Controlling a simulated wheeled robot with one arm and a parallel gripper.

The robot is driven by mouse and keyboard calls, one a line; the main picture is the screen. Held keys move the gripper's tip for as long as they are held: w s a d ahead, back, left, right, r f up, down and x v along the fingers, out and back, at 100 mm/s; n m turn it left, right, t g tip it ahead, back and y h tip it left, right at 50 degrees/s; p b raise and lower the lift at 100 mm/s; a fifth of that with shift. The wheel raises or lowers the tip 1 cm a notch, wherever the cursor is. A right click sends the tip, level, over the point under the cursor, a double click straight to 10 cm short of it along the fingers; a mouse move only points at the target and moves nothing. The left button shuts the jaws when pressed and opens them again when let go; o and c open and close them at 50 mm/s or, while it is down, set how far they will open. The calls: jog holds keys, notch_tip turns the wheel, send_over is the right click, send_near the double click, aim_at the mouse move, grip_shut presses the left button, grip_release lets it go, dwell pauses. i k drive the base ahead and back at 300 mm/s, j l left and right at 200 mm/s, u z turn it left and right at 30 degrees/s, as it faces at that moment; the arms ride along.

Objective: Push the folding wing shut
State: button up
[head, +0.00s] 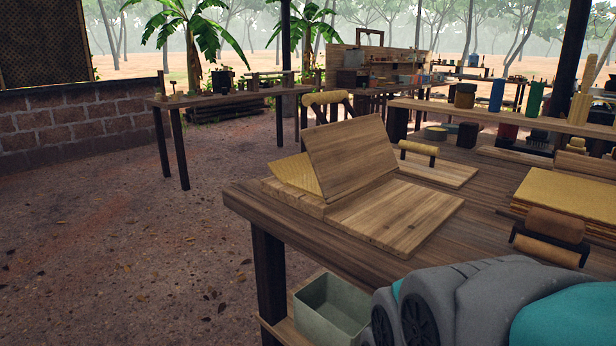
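The folding wing (350,155) is a flat wooden board standing up at a slant over a wooden base board (395,212) at the near left corner of the workbench. It is open, with its upper edge raised well clear of the base. A pale wooden handle (326,98) on dark brackets shows at its top edge. My gripper is not in view; only grey and teal parts of my arm show at the bottom right.
The workbench (245,200) also holds a second board with a handle (418,148), a stack of yellow sheets (570,188) and a roller (550,236) at the right. A green bin (330,308) sits below. Bare ground lies open to the left.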

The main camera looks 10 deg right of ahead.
aim_at(346, 157)
jog(key=i+j+z, duration=0.1)
jog(key=j, duration=0.35)
jog(key=i+j, duration=0.15)
jog(key=j, duration=0.35)
jog(key=i+j+z, duration=0.15)
jog(key=j, duration=0.3)
jog(key=i+j+z, duration=0.1)
jog(key=j, duration=0.4)
jog(key=z, duration=0.95)
jog(key=k+u, duration=0.1)
jog(key=u, duration=0.25)
jog(key=k+u, duration=0.15)
jog(key=u, duration=0.25)
jog(key=k+u, duration=0.1)
jog(key=u, duration=0.25)
jog(key=i+u, duration=0.1)
jog(key=u, duration=0.15)
jog(key=k+z, duration=0.2)
jog(key=i+j, duration=0.1)
